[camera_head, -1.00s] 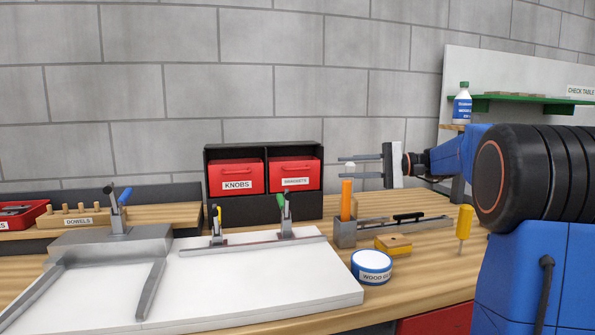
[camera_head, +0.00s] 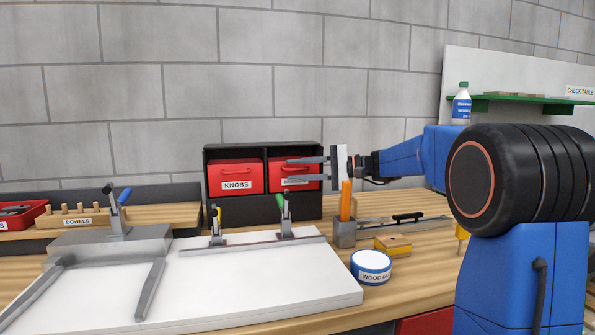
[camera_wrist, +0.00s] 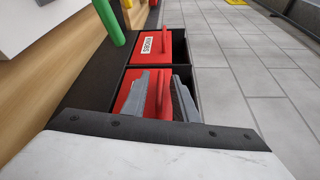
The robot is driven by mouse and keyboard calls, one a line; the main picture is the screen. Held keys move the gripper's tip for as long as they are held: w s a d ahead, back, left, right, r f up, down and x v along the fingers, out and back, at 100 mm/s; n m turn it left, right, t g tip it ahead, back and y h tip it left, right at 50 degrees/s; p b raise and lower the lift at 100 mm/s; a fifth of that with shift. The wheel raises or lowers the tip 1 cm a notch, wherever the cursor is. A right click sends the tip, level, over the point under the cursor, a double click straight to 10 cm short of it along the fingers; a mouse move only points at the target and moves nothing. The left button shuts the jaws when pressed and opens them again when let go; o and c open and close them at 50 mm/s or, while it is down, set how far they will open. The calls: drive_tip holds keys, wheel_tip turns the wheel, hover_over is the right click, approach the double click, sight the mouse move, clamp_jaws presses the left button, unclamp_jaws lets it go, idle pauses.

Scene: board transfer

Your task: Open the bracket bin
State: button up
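The bracket bin (camera_head: 276,174) is the red right-hand bin in a black two-bay case on the bench. It appears closed, and its label is mostly hidden behind my fingers. My gripper (camera_head: 290,171) is level in front of it, reaching in from the right with its fingers apart. In the wrist view, the bin's red handle (camera_wrist: 160,92) lies between the two grey fingers, with visible gaps on both sides. I cannot tell whether a finger touches the bin front.
The red knobs bin (camera_head: 236,174) sits in the left bay of the black case (camera_head: 262,208). An orange marker (camera_head: 346,200) stands in a grey holder below my gripper. Toggle clamps, including a green-handled one (camera_head: 285,212), stand before the case. A glue tub (camera_head: 371,266) is nearby.

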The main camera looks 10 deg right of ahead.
drive_tip(key=shift+a, duration=0.1)
drive_tip(key=shift+c, duration=0.5)
clamp_jaws()
idle(1.0)
